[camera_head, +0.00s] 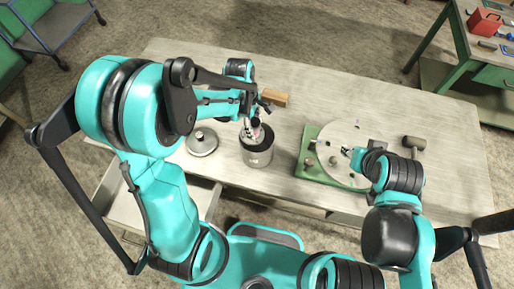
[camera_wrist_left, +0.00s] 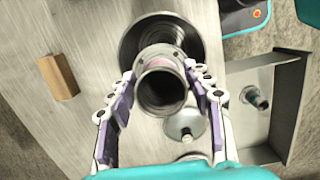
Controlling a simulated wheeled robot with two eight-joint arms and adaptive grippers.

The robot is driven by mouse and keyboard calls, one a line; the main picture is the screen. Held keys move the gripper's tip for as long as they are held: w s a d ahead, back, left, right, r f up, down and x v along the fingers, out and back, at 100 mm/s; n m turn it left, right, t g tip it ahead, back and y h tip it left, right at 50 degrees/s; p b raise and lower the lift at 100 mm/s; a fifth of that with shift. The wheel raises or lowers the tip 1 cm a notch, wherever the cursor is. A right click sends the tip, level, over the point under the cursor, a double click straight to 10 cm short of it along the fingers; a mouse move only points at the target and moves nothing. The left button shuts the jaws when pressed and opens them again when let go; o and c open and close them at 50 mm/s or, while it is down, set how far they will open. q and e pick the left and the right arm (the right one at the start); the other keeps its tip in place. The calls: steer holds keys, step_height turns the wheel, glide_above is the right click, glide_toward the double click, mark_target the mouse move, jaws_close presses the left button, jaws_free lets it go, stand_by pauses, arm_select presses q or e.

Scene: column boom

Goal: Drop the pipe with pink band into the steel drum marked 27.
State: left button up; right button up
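The steel drum (camera_head: 258,157) stands on the table near the middle, its mark too small to read. In the left wrist view the drum's rim (camera_wrist_left: 128,45) shows around a dark opening behind the pipe. The pipe (camera_wrist_left: 162,92) is a short grey metal tube with a bit of pink band near its far end. My left gripper (camera_head: 255,122) has its fingers on both sides of the pipe, also in the left wrist view (camera_wrist_left: 160,75). It holds the pipe over the drum's mouth. My right gripper (camera_head: 347,152) is over the round disc; its opening is unclear.
A round metal lid (camera_head: 202,141) lies left of the drum. A wooden block (camera_head: 275,97) lies behind it. A green-based board with a pale disc (camera_head: 335,135) and a mallet (camera_head: 414,143) are to the right. An open drawer (camera_head: 135,208) juts out at the front left.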

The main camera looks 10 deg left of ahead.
stand_by(0.3)
arm_select(q)
steer(key=r, duration=0.4)
steer(key=a+r, duration=0.1)
steer(key=r, duration=0.7)
steer(key=shift+a, duration=0.4)
steer(key=shift+f, duration=0.1)
steer(key=s+a+f+m+t+b, duration=0.1)
steer(key=s+f+m+t+b, duration=0.1)
steer(key=s+f+m+b, duration=0.1)
steer(key=s+a+f+m+t+y+b, duration=0.1)
steer(key=s+f+m+t+b, duration=0.2)
steer(key=f+m+b, duration=0.3)
steer(key=s+a+f+m+t+b, duration=0.1)
steer(key=s+f+m+t+b, duration=0.1)
steer(key=s+f+m+b, duration=0.2)
steer(key=shift+s+a+f+m+y+b, duration=0.15)
steer(key=shift+f+m+y+b, duration=0.1)
steer(key=shift+m+b, duration=0.7)
steer(key=shift+a+f+m+y+b, duration=0.15)
steer(key=shift+f+m+b, duration=0.1)
steer(key=shift+m+b, duration=0.65)
